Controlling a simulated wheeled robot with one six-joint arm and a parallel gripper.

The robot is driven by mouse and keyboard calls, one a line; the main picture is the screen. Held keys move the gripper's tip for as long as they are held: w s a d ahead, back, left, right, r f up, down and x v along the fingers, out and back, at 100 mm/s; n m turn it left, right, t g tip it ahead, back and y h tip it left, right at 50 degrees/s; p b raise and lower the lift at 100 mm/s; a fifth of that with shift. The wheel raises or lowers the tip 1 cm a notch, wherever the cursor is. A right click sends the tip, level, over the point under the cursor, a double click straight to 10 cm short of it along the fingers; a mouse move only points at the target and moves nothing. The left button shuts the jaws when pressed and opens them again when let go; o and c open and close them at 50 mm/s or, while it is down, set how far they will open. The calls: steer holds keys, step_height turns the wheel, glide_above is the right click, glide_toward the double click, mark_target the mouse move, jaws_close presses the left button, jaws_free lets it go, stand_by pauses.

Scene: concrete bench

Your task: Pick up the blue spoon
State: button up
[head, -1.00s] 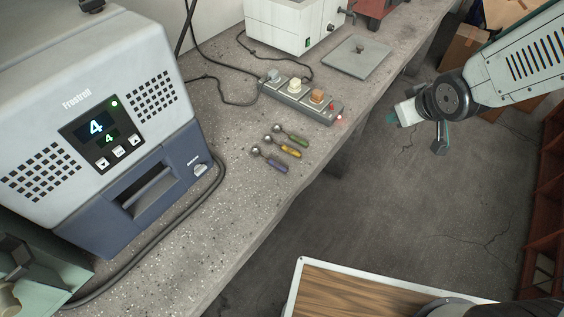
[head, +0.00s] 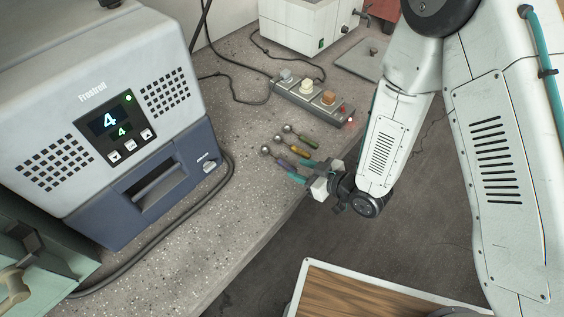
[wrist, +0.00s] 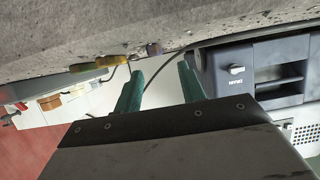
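The blue spoon (head: 280,160) lies on the concrete bench with its metal bowl to the upper left and its dark blue-purple handle toward the bench edge. My gripper (head: 302,171) is at the bench edge by the handle ends, with its teal fingers apart. In the wrist view the open fingers (wrist: 160,92) point toward the bench, and a small dark handle end (wrist: 153,49), apparently the blue spoon's, shows beyond the gap between them. Nothing is held. Whether a finger touches the handle cannot be told.
A yellow-handled spoon (head: 299,151) and a green-handled spoon (head: 308,142) lie close beside the blue one. A power strip (head: 313,98) is behind them. A grey-blue appliance (head: 130,130) and its cable (head: 228,180) stand to the left. The front bench (head: 200,250) is clear.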

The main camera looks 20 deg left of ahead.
mark_target(283, 162)
steer(key=x, duration=0.5)
steer(key=shift+w+a+f, duration=0.2)
steer(key=shift+w, duration=0.1)
jaws_close()
